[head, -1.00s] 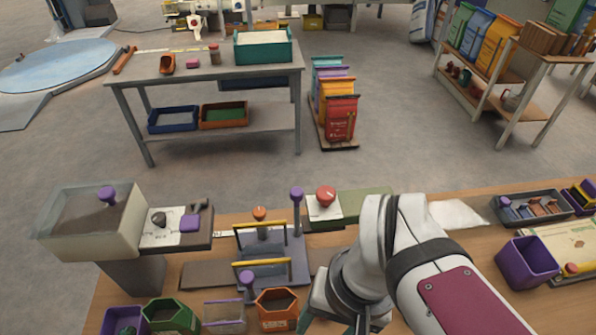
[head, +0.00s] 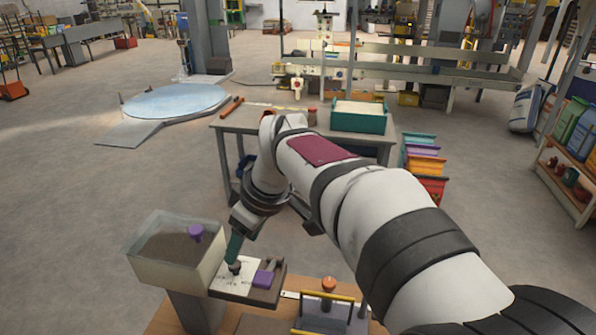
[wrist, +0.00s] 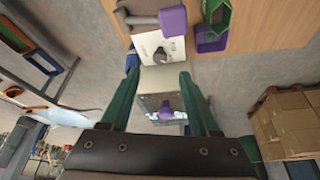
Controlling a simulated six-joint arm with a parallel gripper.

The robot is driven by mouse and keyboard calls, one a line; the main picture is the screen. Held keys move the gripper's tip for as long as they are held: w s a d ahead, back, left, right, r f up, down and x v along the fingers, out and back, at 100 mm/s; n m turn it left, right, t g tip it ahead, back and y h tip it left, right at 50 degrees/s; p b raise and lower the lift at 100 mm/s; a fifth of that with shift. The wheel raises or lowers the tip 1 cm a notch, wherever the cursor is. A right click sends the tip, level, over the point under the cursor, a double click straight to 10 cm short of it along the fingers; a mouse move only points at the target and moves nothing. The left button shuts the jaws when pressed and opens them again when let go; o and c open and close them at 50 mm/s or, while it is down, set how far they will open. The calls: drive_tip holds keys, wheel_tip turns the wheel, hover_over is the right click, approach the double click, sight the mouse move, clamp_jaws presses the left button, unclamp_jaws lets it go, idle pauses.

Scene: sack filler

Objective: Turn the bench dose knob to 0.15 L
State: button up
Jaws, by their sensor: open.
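The dose knob (head: 234,268) is a small dark knob on a white dial plate (head: 226,283) beside the hopper. In the wrist view the dose knob (wrist: 160,55) shows on its plate, ahead of the fingertips and roughly between their lines. My gripper (head: 235,250) points down over the plate, close to the knob. In the wrist view my gripper (wrist: 158,76) has its two green fingers wide apart with nothing between them. I cannot tell whether a finger touches the knob. The dial marks are too small to read.
The clear hopper (head: 150,262) with a purple knob (head: 196,232) stands left of the plate. A purple block (head: 264,279) and a dark lever sit just right of the dial. A yellow-handled stand (head: 328,300) is further right. My arm hides much of the right bench.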

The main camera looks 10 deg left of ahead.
sight(236, 264)
drive_tip(key=x, duration=0.6)
drive_tip(key=shift+a+f, duration=0.15)
drive_tip(key=shift+f, duration=0.1)
drive_tip(key=shift+c, duration=0.4)
clamp_jaws()
